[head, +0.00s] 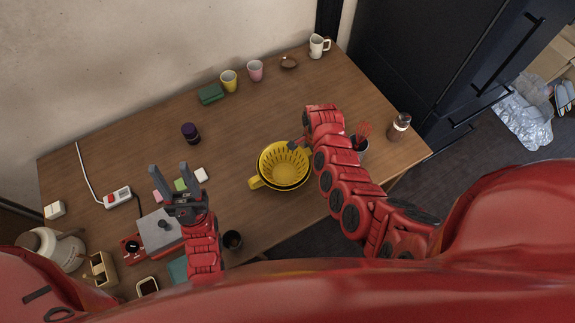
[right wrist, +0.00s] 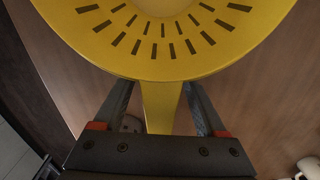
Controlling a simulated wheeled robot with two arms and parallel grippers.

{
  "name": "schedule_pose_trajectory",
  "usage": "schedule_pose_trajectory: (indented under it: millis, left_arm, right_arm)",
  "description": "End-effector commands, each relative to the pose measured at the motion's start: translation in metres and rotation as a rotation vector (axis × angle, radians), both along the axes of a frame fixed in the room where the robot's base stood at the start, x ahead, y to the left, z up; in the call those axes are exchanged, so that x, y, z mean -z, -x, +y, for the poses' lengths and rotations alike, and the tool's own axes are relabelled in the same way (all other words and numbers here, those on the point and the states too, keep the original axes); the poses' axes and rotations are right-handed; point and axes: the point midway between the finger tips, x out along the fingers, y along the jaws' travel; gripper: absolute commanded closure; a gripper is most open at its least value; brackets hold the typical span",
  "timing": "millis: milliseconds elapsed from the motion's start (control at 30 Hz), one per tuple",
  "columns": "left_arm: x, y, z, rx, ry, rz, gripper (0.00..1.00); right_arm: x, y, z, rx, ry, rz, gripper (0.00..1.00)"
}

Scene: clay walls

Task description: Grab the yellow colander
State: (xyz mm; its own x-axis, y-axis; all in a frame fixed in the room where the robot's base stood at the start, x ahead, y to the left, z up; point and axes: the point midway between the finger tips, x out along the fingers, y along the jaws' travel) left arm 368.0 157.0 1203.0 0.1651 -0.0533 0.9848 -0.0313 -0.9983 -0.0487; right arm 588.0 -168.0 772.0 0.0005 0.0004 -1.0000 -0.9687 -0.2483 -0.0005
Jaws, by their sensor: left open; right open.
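The yellow colander (head: 283,163) sits on the wooden table, with a yellow handle (head: 256,182) sticking out at its lower left. A dark rim shows around its lower right side. My right gripper (head: 297,146) is at the colander's upper right edge, partly hidden by my own arm. In the right wrist view the colander (right wrist: 165,45) fills the top, and a flat yellow handle (right wrist: 160,105) runs between the two open fingers of my right gripper (right wrist: 158,90). I cannot tell if they touch it. My left gripper (head: 168,169) is open and empty, left of the colander.
A container with red utensils (head: 361,142) and a jar (head: 400,125) stand right of my right arm. Cups (head: 255,70), a green block (head: 210,93) and a dark purple jar (head: 190,132) are further back. A dark cup (head: 232,239) is near the front edge.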

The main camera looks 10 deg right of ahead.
Motion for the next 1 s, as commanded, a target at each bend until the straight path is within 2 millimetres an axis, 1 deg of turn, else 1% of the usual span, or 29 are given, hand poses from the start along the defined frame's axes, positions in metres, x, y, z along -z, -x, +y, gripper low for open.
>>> schedule_pose_trajectory:
  millis: [67, 200, 467, 500, 1000]
  left_arm:
    - [0.0001, 0.0000, 0.0000, 0.000, 0.000, 0.000, 0.50]
    - [0.0001, 0.0000, 0.0000, 0.000, 0.000, 0.000, 0.50]
    - [0.0001, 0.0000, 0.0000, 0.000, 0.000, 0.000, 0.50]
    - [0.0001, 0.0000, 0.0000, 0.000, 0.000, 0.000, 0.50]
    - [0.0009, 0.0001, 0.0000, 0.000, 0.000, 0.000, 0.50]
  right_arm:
    - [0.0000, 0.0000, 0.0000, 0.000, 0.000, 0.000, 0.26]
    - [0.0000, 0.0001, 0.0000, 0.000, 0.000, 0.000, 0.52]
    - [-0.0001, 0.0001, 0.0000, -0.001, 0.000, 0.001, 0.98]
    - [-0.0002, 0.0001, -0.0001, 0.000, 0.000, 0.000, 1.00]
    - [-0.0013, -0.0002, 0.0000, -0.001, 0.001, 0.000, 1.00]
